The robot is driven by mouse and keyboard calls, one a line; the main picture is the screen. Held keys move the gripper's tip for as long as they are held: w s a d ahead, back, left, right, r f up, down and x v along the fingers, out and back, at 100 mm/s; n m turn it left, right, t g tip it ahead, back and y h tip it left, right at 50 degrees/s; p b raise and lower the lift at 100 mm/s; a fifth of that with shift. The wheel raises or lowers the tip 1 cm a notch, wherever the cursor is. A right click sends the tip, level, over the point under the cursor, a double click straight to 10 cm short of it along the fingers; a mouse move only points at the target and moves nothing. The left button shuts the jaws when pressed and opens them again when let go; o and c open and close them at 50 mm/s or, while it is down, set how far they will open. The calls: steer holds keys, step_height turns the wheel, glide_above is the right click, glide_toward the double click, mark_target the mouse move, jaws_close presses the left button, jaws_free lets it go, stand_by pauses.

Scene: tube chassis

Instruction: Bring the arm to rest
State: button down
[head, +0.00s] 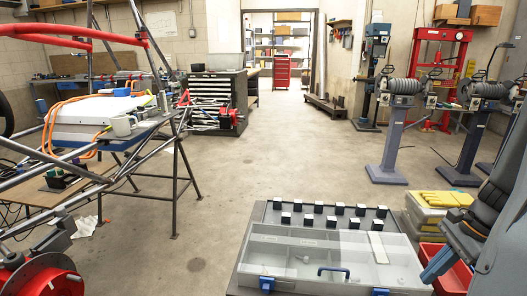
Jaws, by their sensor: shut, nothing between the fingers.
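My arm enters at the right edge of the head view, with dark grey links. My gripper (436,264) points down and to the left at its lower end, with bluish fingers. The fingers look shut, with nothing held. It is over the floor side to the right of the grey parts case, near a red bin, and appears apart from the case. How close it is to the bin is hard to tell.
A grey case (262,262) with a clear lid and blue latches lies on a bench (262,208) at front, with several black-and-white blocks behind it. A yellow-topped box (437,200) and red bin (456,282) stand right. A tube chassis (178,190) is left. The middle floor is clear.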

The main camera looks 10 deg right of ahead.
steer(key=a+r+n+h+p, duration=0.1)
steer(key=a+r+n, duration=0.3)
steer(key=a+n, duration=0.3)
steer(key=s+a+r+n+h+p, duration=0.1)
steer(key=a+r+n, duration=0.3)
steer(key=a+n, duration=0.3)
steer(key=a+r+n+g+h+p, duration=0.1)
steer(key=a+n, duration=0.5)
steer(key=a, duration=0.9)
steer(key=shift+s+a+r+n+h+p, duration=0.25)
steer(key=shift+a+r+n+h+p, duration=0.2)
steer(key=shift+r, duration=0.95)
steer(key=shift+d, duration=0.1)
